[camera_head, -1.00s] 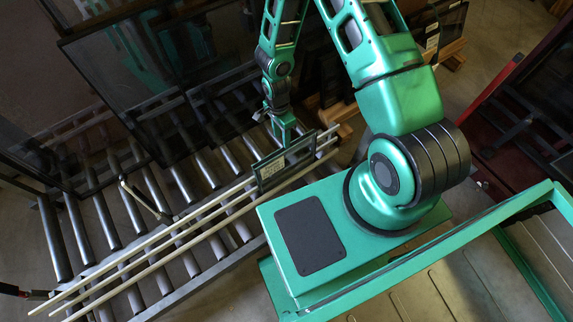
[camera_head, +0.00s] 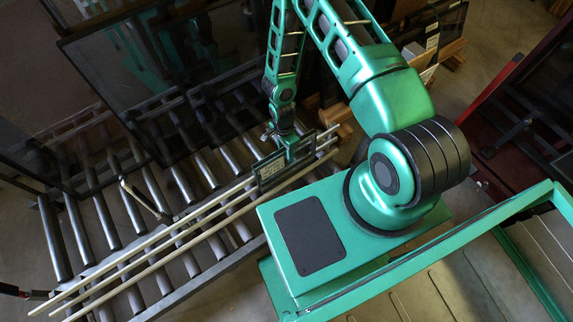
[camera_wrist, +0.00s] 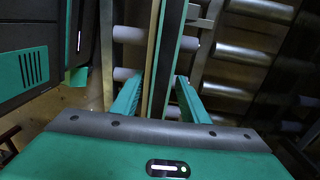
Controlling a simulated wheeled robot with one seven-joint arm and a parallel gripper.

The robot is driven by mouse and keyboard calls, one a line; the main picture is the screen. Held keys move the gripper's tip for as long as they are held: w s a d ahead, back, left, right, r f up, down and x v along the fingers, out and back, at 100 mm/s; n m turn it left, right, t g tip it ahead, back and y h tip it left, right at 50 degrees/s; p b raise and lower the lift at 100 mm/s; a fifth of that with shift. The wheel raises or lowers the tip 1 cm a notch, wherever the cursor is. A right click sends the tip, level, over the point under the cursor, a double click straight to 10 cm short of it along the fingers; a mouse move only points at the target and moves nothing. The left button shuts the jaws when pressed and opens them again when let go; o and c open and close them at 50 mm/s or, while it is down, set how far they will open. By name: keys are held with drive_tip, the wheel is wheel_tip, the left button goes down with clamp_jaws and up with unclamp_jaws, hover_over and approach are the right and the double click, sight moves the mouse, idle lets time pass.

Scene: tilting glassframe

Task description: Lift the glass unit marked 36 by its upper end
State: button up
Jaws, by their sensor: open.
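A small dark-framed glass unit (camera_head: 271,174) stands on edge at the right end of the pale rails, with a label on its face too small to read, so I cannot confirm the 36. My gripper (camera_head: 290,150) is at the unit's upper edge, near its right end. In the wrist view the two green fingers of my gripper (camera_wrist: 160,92) are apart, with a narrow dark strip (camera_wrist: 158,98) running between them, seemingly the unit's upper edge. I cannot tell whether either finger touches it.
Pale rails (camera_head: 165,238) run lengthwise over a roller conveyor (camera_head: 112,222). Large dark glass panels (camera_head: 130,80) stand behind it at the upper left. More panes on wooden supports (camera_head: 447,50) stand at the upper right. A red-framed rack (camera_head: 495,85) is at the right.

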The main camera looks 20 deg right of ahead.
drive_tip(key=shift+f, duration=0.1)
clamp_jaws()
drive_tip(key=shift+w, duration=0.1)
idle(1.3)
